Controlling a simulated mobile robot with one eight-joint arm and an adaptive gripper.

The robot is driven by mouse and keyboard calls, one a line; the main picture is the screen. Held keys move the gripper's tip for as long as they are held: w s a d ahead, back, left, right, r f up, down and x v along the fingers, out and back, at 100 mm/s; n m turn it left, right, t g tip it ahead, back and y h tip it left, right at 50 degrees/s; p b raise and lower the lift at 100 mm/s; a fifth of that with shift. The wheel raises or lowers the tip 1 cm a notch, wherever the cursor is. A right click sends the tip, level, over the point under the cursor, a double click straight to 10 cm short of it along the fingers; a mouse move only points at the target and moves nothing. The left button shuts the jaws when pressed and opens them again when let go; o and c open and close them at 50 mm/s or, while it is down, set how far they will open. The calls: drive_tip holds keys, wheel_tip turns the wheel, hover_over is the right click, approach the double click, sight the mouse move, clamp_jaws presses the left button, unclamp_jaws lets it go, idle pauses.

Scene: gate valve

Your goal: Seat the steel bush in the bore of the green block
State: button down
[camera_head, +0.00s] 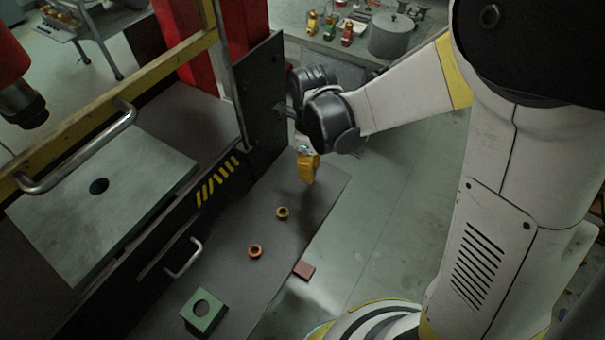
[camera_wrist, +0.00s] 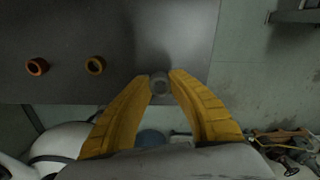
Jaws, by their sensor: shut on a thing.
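My gripper (camera_wrist: 160,84) has yellow fingers closed on the steel bush (camera_wrist: 159,85), a small grey ring between the fingertips in the wrist view. In the head view my gripper (camera_head: 308,180) points down over the far end of the dark bench top (camera_head: 232,262). The bush cannot be made out there, and its height over the bench is hard to tell. The green block (camera_head: 203,311) lies on the near end of the bench, with its round bore facing up. The block is outside the wrist view.
A brass ring (camera_head: 282,213) and a copper ring (camera_head: 255,251) lie on the bench between my gripper and the block. A red-brown block (camera_head: 304,270) is by the bench's right edge. A press frame with a yellow bar and handle (camera_head: 85,150) stands at the left.

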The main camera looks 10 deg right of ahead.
drive_tip(key=s+d+r+p, duration=0.2)
drive_tip(key=d+r, duration=0.4)
drive_tip(key=d, duration=0.4)
drive_tip(key=w+f+n+b, duration=0.1)
drive_tip(key=n+b, duration=0.1)
drive_tip(key=n, duration=0.1)
drive_tip(key=w+f+n+b, duration=0.2)
drive_tip(key=n, duration=0.1)
drive_tip(key=w+f+n+b, duration=0.1)
drive_tip(key=f+n+b, duration=0.1)
drive_tip(key=n, duration=0.1)
drive_tip(key=shift+w+d, duration=0.15)
drive_tip(key=shift+d, duration=0.1)
drive_tip(key=w+d+f+n+b, duration=0.1)
drive_tip(key=w+f+n+b, duration=0.4)
drive_tip(key=n, duration=0.9)
drive_tip(key=shift+w+d+f+b, duration=0.15)
drive_tip(key=shift+f+b, duration=0.1)
drive_tip(key=shift+b, duration=0.3)
